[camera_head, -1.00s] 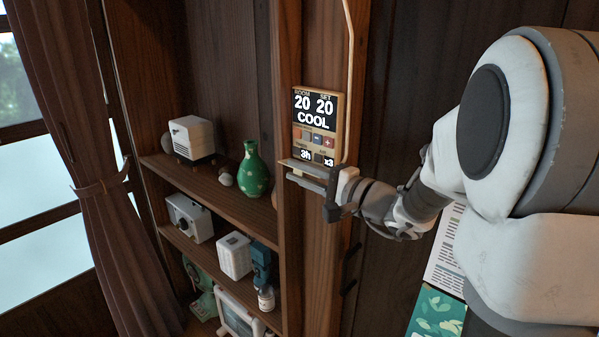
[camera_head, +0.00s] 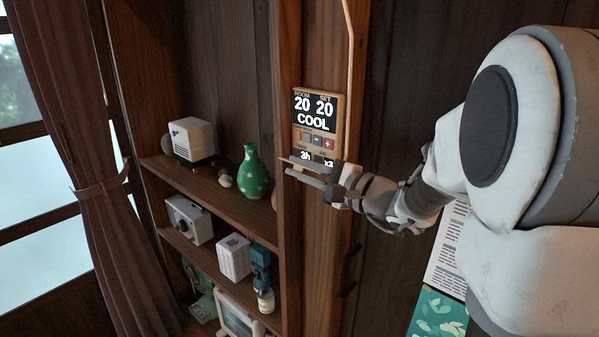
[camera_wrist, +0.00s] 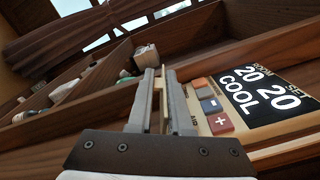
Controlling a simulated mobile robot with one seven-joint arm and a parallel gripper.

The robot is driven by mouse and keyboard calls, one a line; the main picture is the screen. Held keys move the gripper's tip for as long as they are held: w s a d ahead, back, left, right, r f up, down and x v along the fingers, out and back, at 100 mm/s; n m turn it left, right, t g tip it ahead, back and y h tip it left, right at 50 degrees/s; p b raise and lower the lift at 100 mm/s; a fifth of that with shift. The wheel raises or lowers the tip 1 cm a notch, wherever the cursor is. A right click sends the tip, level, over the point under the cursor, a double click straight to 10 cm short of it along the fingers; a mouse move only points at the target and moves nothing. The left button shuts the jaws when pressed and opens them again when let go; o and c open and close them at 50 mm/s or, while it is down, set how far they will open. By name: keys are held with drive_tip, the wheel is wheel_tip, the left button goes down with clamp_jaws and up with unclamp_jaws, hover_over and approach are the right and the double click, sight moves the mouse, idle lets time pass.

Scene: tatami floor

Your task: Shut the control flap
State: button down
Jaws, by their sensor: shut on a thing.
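The control unit (camera_head: 318,125) is a tan-framed panel on the wooden post. Its dark screen reads room 20, set 20 and COOL, with small buttons below. In the wrist view its screen (camera_wrist: 262,95) is at the right, with a red plus button and a blue minus button beside it. My gripper (camera_head: 290,165) is at the unit's lower edge. In the wrist view my gripper (camera_wrist: 160,76) is shut on a thin pale edge, the control flap (camera_wrist: 158,93), which stands out from the unit. In the head view the fingers mostly hide the flap, so its exact angle is unclear.
Left of the post, shelves hold a green vase (camera_head: 253,172), a white box-like device (camera_head: 192,138) and other small items. A curtain (camera_head: 85,150) hangs by the window. A pale cable runs up from the unit. Posters (camera_head: 440,310) hang on the wall under my arm.

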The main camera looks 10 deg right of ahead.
drive_tip(key=m, duration=0.1)
drive_tip(key=r+m, duration=0.1)
drive_tip(key=m, duration=0.1)
drive_tip(key=m+p, duration=0.1)
drive_tip(key=shift+w+d+r+m, duration=0.2)
drive_tip(key=shift+d+r+m, duration=0.1)
drive_tip(key=shift+w+d+r+m+p, duration=0.2)
drive_tip(key=shift+m+p, duration=0.2)
drive_tip(key=shift+m, duration=0.5)
drive_tip(key=shift+w+d+r+m+p, duration=0.15)
drive_tip(key=shift+m+p, duration=0.25)
drive_tip(key=shift+m, duration=0.5)
drive_tip(key=c, duration=0.8)
unclamp_jaws()
drive_tip(key=shift+s, duration=0.1)
drive_tip(key=shift+c, duration=0.2)
drive_tip(key=shift+d, duration=0.1)
